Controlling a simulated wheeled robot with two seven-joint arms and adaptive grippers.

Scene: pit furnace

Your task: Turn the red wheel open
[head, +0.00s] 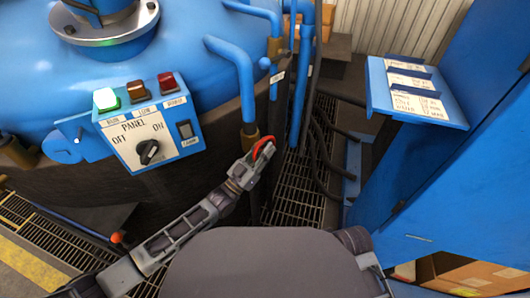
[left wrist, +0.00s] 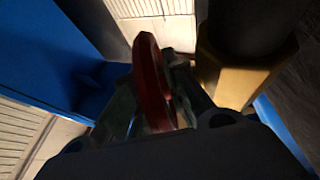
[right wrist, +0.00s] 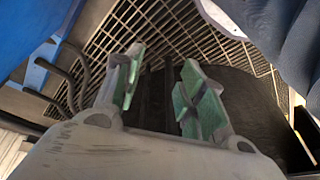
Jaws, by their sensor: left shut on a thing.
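The red wheel (head: 264,149) sits on a blue pipe beside the furnace, near a brass fitting, in the middle of the head view. In the left wrist view the red wheel (left wrist: 151,80) stands edge-on between my left fingers. My left gripper (head: 256,158) is shut on the wheel's rim; its fingertips are dark and partly hidden in the left wrist view. My right gripper (right wrist: 155,90) shows in the right wrist view with its green-padded fingers apart and nothing between them, over the floor grating. The right gripper is not seen in the head view.
A control panel (head: 122,140) with a dial and several coloured buttons is on the furnace (head: 190,45) at left. A blue stand (head: 440,108) with labels is at right. Hoses (head: 318,150) and floor grating (head: 295,195) lie between. A brass fitting (left wrist: 240,75) is close to my left gripper.

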